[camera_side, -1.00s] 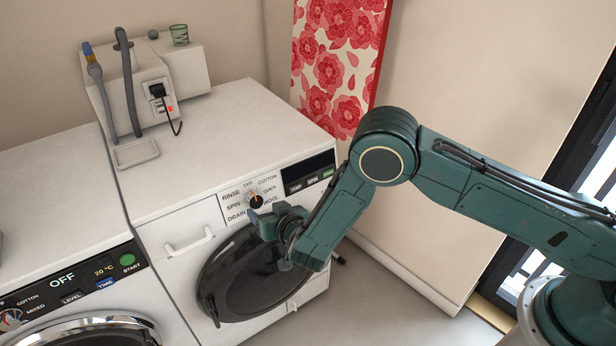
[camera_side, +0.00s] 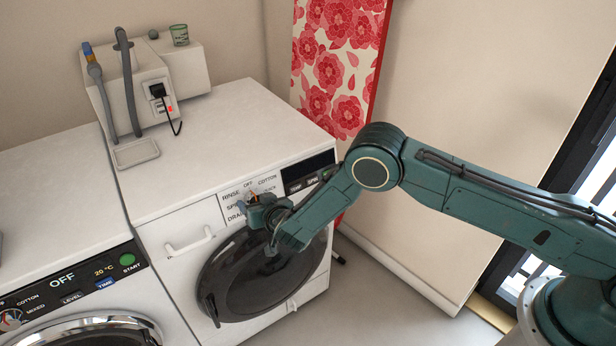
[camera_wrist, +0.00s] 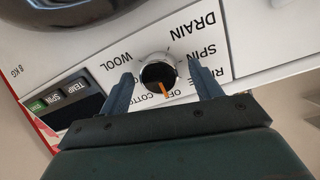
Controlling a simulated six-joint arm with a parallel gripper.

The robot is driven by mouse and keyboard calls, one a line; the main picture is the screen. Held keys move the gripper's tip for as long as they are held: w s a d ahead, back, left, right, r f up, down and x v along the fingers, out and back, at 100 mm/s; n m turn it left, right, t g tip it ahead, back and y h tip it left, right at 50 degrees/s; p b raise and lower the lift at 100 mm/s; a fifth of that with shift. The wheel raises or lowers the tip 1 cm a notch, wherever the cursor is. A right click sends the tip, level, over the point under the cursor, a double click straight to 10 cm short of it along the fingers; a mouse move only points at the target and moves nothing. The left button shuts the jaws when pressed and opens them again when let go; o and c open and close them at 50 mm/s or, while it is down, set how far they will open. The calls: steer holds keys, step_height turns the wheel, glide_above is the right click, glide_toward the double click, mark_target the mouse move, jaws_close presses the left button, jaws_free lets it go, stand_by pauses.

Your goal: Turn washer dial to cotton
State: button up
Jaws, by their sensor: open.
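The washer dial (camera_wrist: 158,75) is a round black knob with a pale rim and an orange pointer, on the right washer's white label panel. In the wrist view, which shows the panel upside down, the pointer points toward the OFF label, with COTTON (camera_wrist: 148,104) beside it. My gripper (camera_wrist: 160,68) is open, with one finger on each side of the dial. Visible gaps separate the fingers from the knob in this view; I cannot tell their depth relative to it. In the side view my gripper (camera_side: 256,208) covers most of the dial.
The right washer's dark round door (camera_side: 262,275) lies just below my gripper. A white handle (camera_side: 190,242) sticks out left of the label panel. A dark display with buttons (camera_side: 308,170) is to the right. A second washer (camera_side: 60,225) stands at the left.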

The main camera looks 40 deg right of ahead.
steer(key=c, duration=1)
steer(key=shift+m, duration=0.4)
steer(key=m, duration=0.2)
steer(key=shift+m+y, duration=0.3)
steer(key=shift+m, duration=0.1)
steer(key=m, duration=0.4)
steer(key=shift+d+y, duration=0.1)
steer(key=shift+y, duration=0.3)
steer(key=shift+m, duration=0.3)
steer(key=o, duration=1)
